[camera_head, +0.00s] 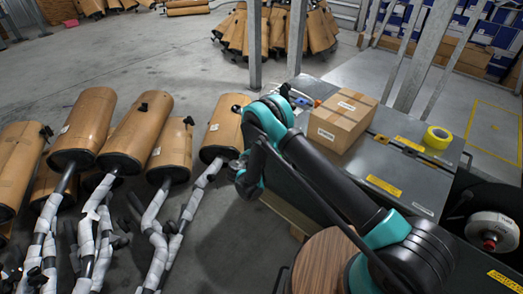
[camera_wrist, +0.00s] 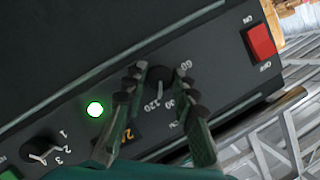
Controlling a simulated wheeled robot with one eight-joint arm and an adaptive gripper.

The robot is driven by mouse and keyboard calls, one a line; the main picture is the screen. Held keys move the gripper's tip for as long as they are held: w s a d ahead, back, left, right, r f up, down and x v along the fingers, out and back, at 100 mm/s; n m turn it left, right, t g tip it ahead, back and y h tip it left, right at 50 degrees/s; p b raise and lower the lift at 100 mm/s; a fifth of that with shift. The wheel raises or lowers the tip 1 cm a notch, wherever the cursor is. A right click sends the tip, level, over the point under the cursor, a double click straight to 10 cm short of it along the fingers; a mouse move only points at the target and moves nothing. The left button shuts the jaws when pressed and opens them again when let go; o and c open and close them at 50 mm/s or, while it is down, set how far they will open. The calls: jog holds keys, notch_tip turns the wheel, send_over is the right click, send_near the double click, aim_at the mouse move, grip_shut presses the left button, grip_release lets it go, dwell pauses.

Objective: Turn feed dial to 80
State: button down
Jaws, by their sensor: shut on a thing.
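In the wrist view, a dark round dial (camera_wrist: 158,82) sits on a black control panel (camera_wrist: 215,75). White numbers stand around it; 60 and 120 can be read, and another between them is hard to read. My gripper (camera_wrist: 160,76) has one finger on each side of this dial and is shut on it. The fingers cover part of the dial, so its pointer cannot be made out. No name label for the dial can be read. In the head view, my arm hides the fingertips and the panel.
The panel also bears a lit green lamp (camera_wrist: 95,109), a second knob (camera_wrist: 40,150) marked 1 to 3, a red ON/OFF switch (camera_wrist: 261,42) and a partly covered orange display (camera_wrist: 127,133). A cardboard box (camera_head: 343,120) and yellow tape (camera_head: 437,138) lie on a grey bench.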

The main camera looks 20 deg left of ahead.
jog(key=shift+a+n+g+h, duration=0.15)
jog(key=shift+n+g+h, duration=0.5)
jog(key=shift+n+h, duration=1.25)
jog(key=shift+a+n+g+h, duration=0.15)
jog(key=shift+n+g+h, duration=0.7)
jog(key=shift+n, duration=1.85)
jog(key=shift+r+h, duration=0.1)
jog(key=shift+h, duration=0.15)
jog(key=c, duration=1.2)
grip_release()
